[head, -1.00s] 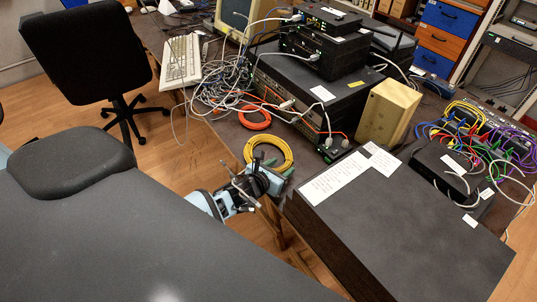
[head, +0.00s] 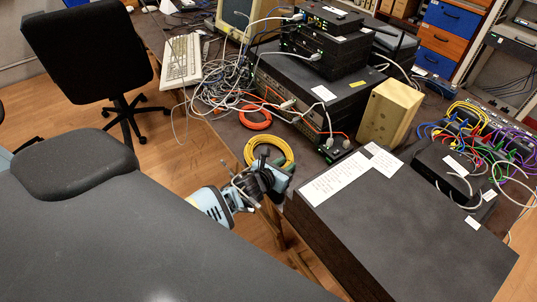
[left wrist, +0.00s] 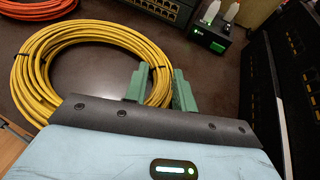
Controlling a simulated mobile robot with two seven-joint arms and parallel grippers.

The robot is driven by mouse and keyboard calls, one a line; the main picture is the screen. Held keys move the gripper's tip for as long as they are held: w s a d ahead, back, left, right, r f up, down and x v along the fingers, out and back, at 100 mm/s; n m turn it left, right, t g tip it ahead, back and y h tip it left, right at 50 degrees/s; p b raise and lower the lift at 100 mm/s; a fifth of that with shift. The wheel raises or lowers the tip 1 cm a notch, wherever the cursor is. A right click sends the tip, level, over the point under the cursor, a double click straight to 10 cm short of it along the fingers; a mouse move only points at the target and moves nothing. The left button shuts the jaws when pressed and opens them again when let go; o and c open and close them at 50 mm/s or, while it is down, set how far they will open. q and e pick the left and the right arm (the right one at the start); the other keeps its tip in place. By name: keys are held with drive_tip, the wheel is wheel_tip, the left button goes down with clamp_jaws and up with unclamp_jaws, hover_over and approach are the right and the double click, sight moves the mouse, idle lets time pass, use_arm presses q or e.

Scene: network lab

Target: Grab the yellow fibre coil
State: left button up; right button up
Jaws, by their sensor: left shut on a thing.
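The yellow fibre coil (head: 268,138) lies near the front edge of the dark desk in the head view. In the left wrist view, the yellow coil (left wrist: 32,72) fills the upper left. My left gripper (head: 282,174) is at the near right side of the coil. In the left wrist view, the green fingers of my left gripper (left wrist: 160,88) stand on either side of the coil's right strands, shut on them. The coil still looks flat on the desk. My right gripper is in neither view.
An orange coil (head: 256,118) lies beyond the yellow one, beside tangled grey cables (head: 222,88). A small black box with a green light (head: 335,150) stands just right of the coil. A large dark cabinet (head: 400,220) with white labels stands close on the gripper's right.

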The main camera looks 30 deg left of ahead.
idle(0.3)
